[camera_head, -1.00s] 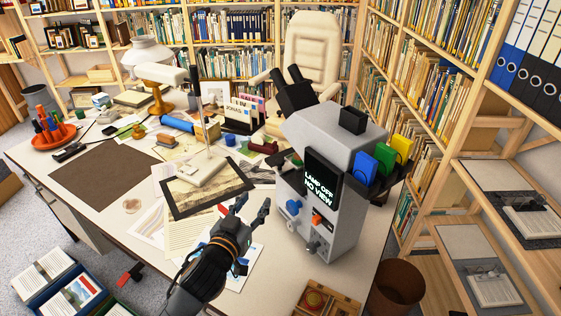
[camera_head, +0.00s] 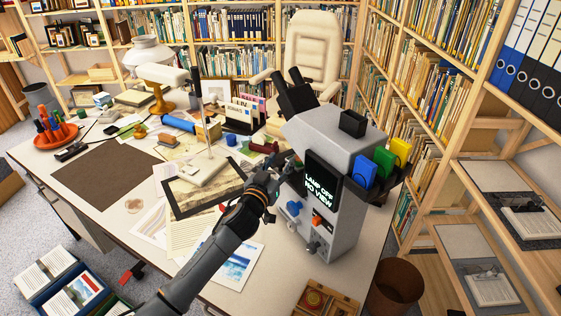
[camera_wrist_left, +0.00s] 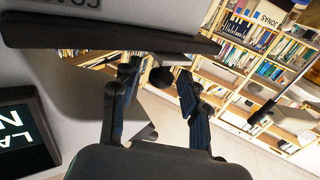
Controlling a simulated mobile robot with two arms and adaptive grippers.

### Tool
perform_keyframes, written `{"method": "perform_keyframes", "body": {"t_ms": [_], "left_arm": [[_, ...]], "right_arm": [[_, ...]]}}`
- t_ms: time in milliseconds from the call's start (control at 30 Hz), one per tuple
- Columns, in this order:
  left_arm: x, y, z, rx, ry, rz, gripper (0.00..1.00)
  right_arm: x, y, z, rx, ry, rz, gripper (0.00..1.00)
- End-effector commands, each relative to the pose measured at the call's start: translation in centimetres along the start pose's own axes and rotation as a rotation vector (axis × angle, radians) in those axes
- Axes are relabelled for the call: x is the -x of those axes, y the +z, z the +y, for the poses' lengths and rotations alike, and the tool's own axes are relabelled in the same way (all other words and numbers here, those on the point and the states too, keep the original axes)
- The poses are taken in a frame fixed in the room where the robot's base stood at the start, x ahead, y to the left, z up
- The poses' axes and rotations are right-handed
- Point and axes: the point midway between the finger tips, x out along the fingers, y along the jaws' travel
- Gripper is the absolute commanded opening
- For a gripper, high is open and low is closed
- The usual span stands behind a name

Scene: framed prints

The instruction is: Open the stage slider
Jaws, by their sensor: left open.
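The grey microscope (camera_head: 335,225) stands on the right of the desk, and its dark screen (camera_head: 321,180) reads "LAMP OFF NO VIEW". My left gripper (camera_head: 280,168) is at the microscope's left side, by the dark stage area, which it partly hides. In the left wrist view, my left gripper (camera_wrist_left: 156,80) is open, with a finger on each side of a small dark round knob (camera_wrist_left: 161,77) below a dark plate (camera_wrist_left: 110,35). The knob may be the slider's handle. I cannot tell whether the fingers touch it.
A dark-framed print (camera_head: 200,192) and loose papers lie left of the microscope. Blue, green and yellow blocks (camera_head: 383,161) sit at its right side. A wooden box (camera_head: 325,300) is at the front edge, and a brown bin (camera_head: 396,285) stands on the floor.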

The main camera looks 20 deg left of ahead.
Motion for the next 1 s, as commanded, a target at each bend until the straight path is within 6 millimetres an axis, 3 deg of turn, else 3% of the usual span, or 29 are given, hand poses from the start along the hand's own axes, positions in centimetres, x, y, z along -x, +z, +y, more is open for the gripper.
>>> {"method": "perform_keyframes", "body": {"t_ms": [367, 600, 1000], "left_arm": [[-0.63, 0.01, 0.03, 0.000, 0.000, 0.000, 0.45], [-0.61, 0.01, 0.02, 0.000, 0.000, 0.000, 0.00], [-0.60, 0.03, 0.06, 0.000, 0.001, -0.001, 0.00]], "right_arm": [[0.04, -0.02, -0.08, 0.000, -0.001, 0.000, 0.40], [0.04, -0.06, -0.21, 0.000, -0.002, 0.001, 0.40], [0.03, -0.08, -0.24, -0.001, -0.003, 0.001, 0.40]]}}
